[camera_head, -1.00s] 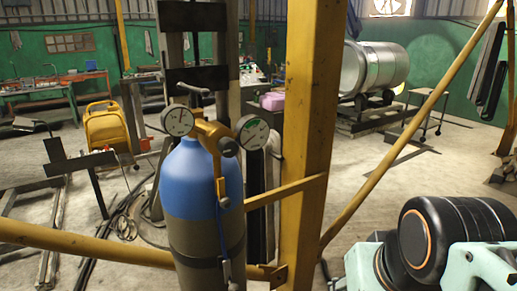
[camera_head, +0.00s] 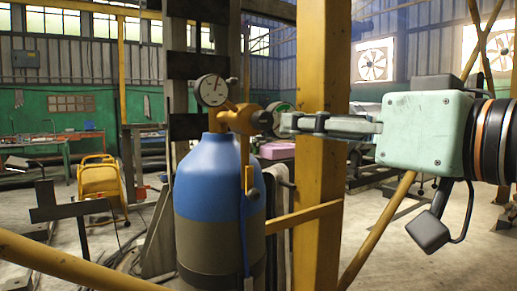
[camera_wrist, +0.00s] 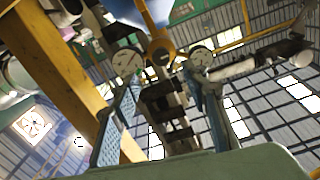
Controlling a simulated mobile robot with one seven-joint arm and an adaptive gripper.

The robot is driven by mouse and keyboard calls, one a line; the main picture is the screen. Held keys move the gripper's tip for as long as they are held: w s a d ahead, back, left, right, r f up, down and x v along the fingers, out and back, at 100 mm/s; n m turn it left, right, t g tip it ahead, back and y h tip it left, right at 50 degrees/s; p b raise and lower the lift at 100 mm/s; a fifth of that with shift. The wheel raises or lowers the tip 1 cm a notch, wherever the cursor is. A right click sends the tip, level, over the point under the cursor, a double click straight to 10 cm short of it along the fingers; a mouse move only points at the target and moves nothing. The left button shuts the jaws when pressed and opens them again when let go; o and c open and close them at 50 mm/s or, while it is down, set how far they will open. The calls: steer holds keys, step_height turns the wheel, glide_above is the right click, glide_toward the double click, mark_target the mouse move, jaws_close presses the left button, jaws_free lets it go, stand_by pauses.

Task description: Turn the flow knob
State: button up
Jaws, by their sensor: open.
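The flow knob (camera_head: 262,119) is a small dark round knob on the yellow regulator (camera_head: 238,117) atop a blue-shouldered gas cylinder (camera_head: 212,190). My gripper (camera_head: 287,123) comes in from the right, level with the knob, its fingertips just right of it. In the wrist view the gripper (camera_wrist: 162,84) is open, with a finger on each side and the knob (camera_wrist: 160,50) ahead between the tips. Whether a finger touches the knob cannot be told. The left gauge (camera_head: 212,90) is clear; the other gauge (camera_head: 280,110) is partly hidden behind the knob and fingers.
A thick yellow post (camera_head: 318,190) stands right behind my fingers, with a yellow brace (camera_head: 300,217) running toward the cylinder. A yellow rail (camera_head: 75,262) crosses the lower left. A yellow cart (camera_head: 98,185) and benches are farther back. Floor at left holds stands and cables.

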mark_target(267, 120)
steer(key=x, duration=1)
steer(key=shift+w+a+r, duration=0.2)
steer(key=shift+w+r, duration=0.1)
steer(key=shift+r, duration=0.05)
jaws_close()
